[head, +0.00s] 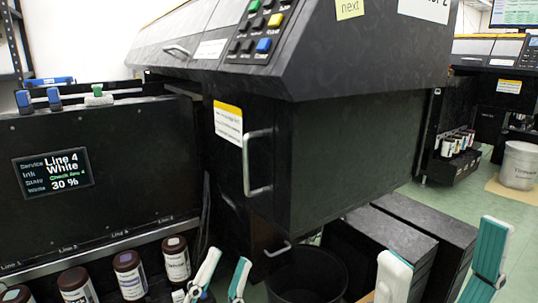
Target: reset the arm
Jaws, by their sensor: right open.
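My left gripper (225,274) is at the bottom of the head view, left of centre. Its two white and teal fingertips point up and stand apart, with no object seen between them. The lower part of this gripper is cut off by the frame edge. My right gripper (442,262) is at the bottom right. Its fingers are wide apart and empty, in front of dark boxes and green floor.
Brown ink bottles (130,275) stand along the lower left, close to my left gripper. A black printer cabinet (350,150) with a handle fills the middle. A black bin (305,275) stands between my grippers. A display (53,173) reads Line 4 White, 30 %.

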